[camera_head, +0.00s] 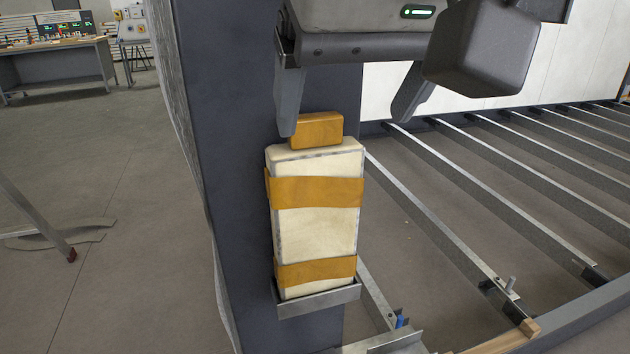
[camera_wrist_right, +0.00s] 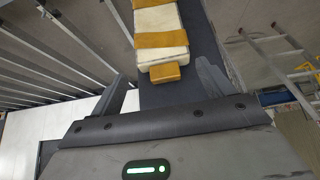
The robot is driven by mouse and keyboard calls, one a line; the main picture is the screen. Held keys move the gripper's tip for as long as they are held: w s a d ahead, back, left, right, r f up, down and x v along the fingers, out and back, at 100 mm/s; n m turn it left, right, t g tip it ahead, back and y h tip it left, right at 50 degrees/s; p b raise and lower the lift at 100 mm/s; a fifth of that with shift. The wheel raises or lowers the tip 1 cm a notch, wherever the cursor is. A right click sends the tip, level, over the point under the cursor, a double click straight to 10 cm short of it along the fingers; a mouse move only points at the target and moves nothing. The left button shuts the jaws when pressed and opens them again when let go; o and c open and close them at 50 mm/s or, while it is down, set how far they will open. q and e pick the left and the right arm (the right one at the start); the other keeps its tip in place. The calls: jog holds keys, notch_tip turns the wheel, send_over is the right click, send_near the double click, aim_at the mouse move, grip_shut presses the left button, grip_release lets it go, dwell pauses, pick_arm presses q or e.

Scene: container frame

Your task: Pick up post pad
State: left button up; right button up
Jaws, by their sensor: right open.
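The post pad (camera_head: 316,233) is a cream block with two orange-yellow bands and an orange-yellow block (camera_head: 317,131) on its top. It stands upright against a dark post (camera_head: 240,150), its lower end in a metal bracket (camera_head: 318,298). My right gripper (camera_head: 345,125) is open above it, one finger close to the left side of the top block and the other well to the right. In the right wrist view the pad (camera_wrist_right: 158,18) and its top block (camera_wrist_right: 165,73) show between the open fingers (camera_wrist_right: 165,85), with no contact visible. My left gripper is not in view.
A frame floor with several metal crossbeams (camera_head: 500,165) lies to the right. A workbench (camera_head: 55,65) stands at the far left back. A ladder (camera_wrist_right: 280,55) shows in the right wrist view. The floor (camera_head: 110,200) left of the post is mostly open.

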aim_at(317, 117)
jog(key=w, duration=0.2)
jog(key=w+a, duration=0.1)
jog(key=w, duration=0.1)
jog(key=w+a+p, duration=0.1)
jog(key=w, duration=0.1)
jog(key=x, duration=0.5)
jog(key=shift+d, duration=0.1)
jog(key=c, duration=1.4)
jog(key=shift+o, duration=0.2)
jog(key=shift+r, duration=0.1)
